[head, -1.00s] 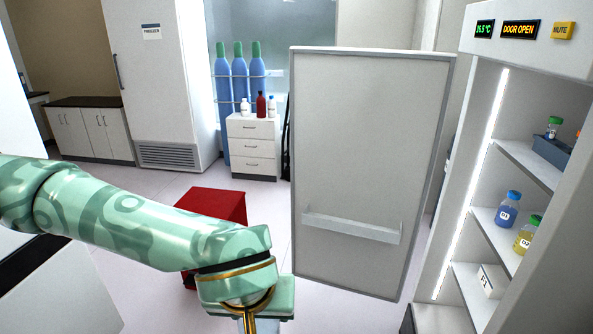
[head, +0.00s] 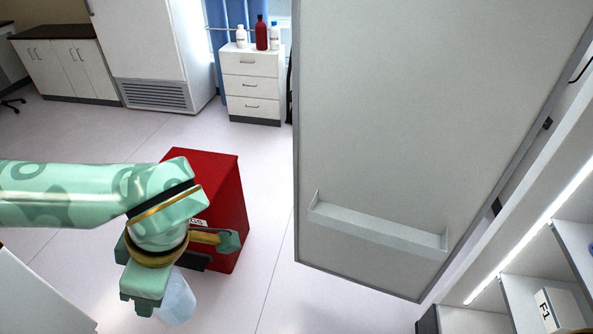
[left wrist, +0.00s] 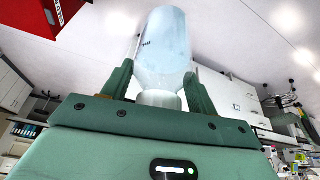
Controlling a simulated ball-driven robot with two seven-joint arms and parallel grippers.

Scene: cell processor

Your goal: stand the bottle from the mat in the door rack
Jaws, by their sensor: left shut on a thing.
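My left gripper (head: 180,266) is shut on a pale blue, translucent bottle (head: 178,298), which hangs below it over the floor. In the left wrist view the gripper (left wrist: 158,86) has its two green fingers around the bottle's neck, and the bottle's body (left wrist: 163,45) points away from the palm. Small dark print shows on the bottle. The door rack (head: 375,232) is a shallow white tray low on the inner face of the open door (head: 420,120). It looks empty, and the gripper is left of it. No mat shows. My right gripper is out of view.
A red box (head: 225,190) stands on the floor close behind my left gripper. Open cabinet shelves with a white box (head: 558,308) are at the right. Drawers (head: 253,85) stand at the back. The floor between gripper and door is clear.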

